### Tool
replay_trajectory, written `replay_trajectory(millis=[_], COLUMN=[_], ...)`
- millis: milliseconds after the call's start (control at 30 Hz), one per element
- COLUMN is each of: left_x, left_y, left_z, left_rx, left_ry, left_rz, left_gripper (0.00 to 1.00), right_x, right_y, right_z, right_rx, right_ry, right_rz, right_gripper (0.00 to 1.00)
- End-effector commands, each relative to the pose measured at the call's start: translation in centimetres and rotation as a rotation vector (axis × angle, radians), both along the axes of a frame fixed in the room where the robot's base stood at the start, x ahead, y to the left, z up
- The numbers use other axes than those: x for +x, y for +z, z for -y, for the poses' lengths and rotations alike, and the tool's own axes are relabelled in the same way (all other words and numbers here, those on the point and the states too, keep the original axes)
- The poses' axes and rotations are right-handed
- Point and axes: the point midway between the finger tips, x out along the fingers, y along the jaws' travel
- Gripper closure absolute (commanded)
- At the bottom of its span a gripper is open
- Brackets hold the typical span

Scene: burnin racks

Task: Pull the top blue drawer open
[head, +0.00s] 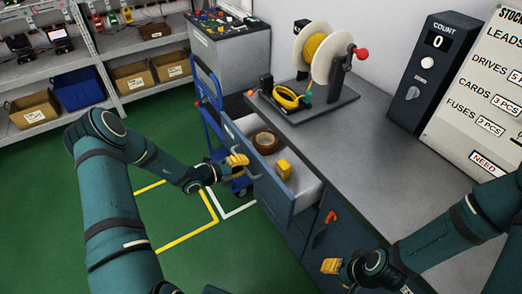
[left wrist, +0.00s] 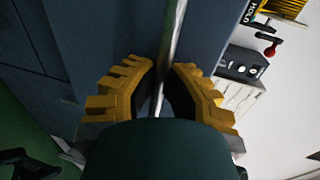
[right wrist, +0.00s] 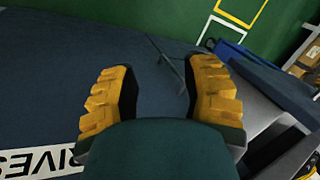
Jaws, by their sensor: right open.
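The top blue drawer (head: 272,195) stands pulled out from under the grey bench. A brown tape roll (head: 265,142) and a small yellow object (head: 284,169) lie inside it. My left gripper (head: 240,162) is at the drawer's front, at its metal handle (head: 252,170). In the left wrist view, the yellow fingers (left wrist: 165,68) are close together, with the thin handle bar (left wrist: 172,40) between them. My right gripper (head: 331,266) is open and empty, low in front of the cabinet. The right wrist view shows its fingers (right wrist: 160,75) wide apart.
A red handle (head: 324,230) is on the cabinet below the bench. A wire spool stand (head: 318,95) and a count box (head: 430,70) stand on the bench. A blue cart (head: 208,95) is behind the drawer.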

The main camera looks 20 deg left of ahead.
Motion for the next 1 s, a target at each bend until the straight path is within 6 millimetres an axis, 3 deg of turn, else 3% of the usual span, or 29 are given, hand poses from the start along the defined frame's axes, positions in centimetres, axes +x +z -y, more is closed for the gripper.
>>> replay_trajectory(millis=[200,500,700,1000], left_x=[-4.6,-8.8,-10.1,-10.5], left_y=[0.3,0.2,0.1,0.1], left_z=[-3.7,-6.9,-7.9,-8.2], left_rx=[-0.001,-0.001,0.000,-0.001], left_ry=[0.003,0.001,0.000,-0.001], left_rz=[-0.001,0.002,0.002,0.004], left_gripper=[1.00,1.00,1.00,1.00], right_x=[0.6,1.0,1.2,1.2], right_y=[1.9,2.9,3.1,3.2], right_z=[0.1,0.2,0.2,0.2], right_rx=[-0.003,-0.005,-0.006,-0.006], right_ry=[-0.011,-0.018,-0.020,-0.020], right_rz=[0.014,0.023,0.025,0.026], right_gripper=[0.53,0.53,0.53,0.53])
